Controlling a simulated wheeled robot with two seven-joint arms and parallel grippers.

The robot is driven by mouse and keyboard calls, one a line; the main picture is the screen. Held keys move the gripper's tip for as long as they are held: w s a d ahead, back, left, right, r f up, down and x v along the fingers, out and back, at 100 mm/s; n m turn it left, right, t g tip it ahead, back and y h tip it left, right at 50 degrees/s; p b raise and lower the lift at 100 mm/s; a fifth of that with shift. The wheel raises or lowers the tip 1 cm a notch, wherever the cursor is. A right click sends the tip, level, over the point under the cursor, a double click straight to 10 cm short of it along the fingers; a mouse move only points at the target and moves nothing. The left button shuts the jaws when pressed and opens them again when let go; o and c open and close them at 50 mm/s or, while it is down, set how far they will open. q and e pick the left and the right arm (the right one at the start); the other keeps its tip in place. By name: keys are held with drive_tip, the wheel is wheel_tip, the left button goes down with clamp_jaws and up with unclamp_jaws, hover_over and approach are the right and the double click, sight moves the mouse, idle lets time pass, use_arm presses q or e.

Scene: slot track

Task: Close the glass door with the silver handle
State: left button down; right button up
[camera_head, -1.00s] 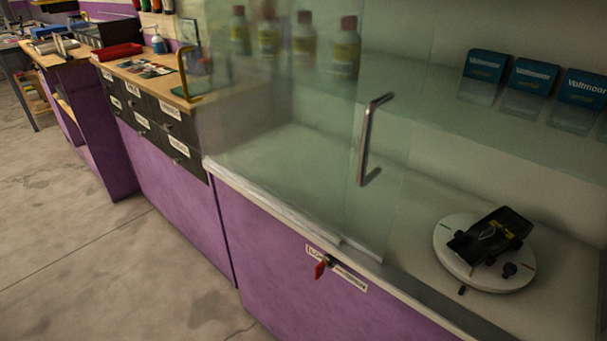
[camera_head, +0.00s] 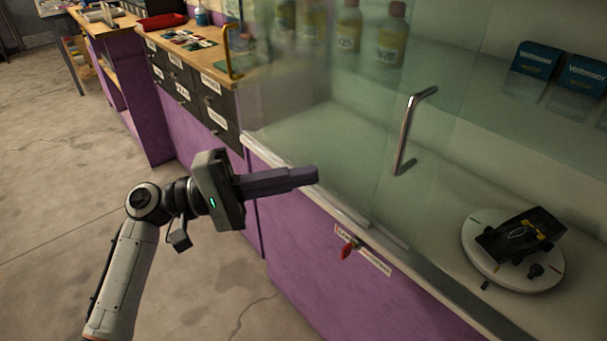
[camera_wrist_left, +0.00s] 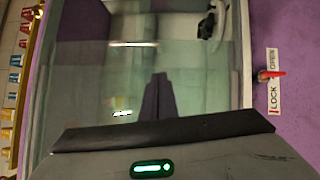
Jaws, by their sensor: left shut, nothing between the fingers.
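The sliding glass door (camera_head: 350,140) stands in front of the display case and has a silver vertical bar handle (camera_head: 407,130). The case is uncovered to the right of the door's edge. My left gripper (camera_head: 312,176) is shut and empty, in front of the glass to the left of the handle, pointing right. In the left wrist view its shut fingers (camera_wrist_left: 158,98) show before the glass (camera_wrist_left: 95,75). I cannot tell whether they touch the glass. My right gripper is not in view.
A red lock key (camera_head: 347,250) sticks out of the purple cabinet front below the door. Inside the case are a black model car on a white round stand (camera_head: 484,258), several bottles (camera_head: 390,35) and blue boxes (camera_head: 536,60). Open floor lies at left.

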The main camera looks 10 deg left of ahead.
use_arm(q)
drive_tip(key=d+r+p, duration=0.1)
drive_tip(key=d+p, duration=0.1)
drive_tip(key=d, duration=0.8)
drive_tip(key=shift+w+r, duration=0.35)
drive_tip(key=shift+w, duration=0.05)
drive_tip(key=shift+d, duration=0.1)
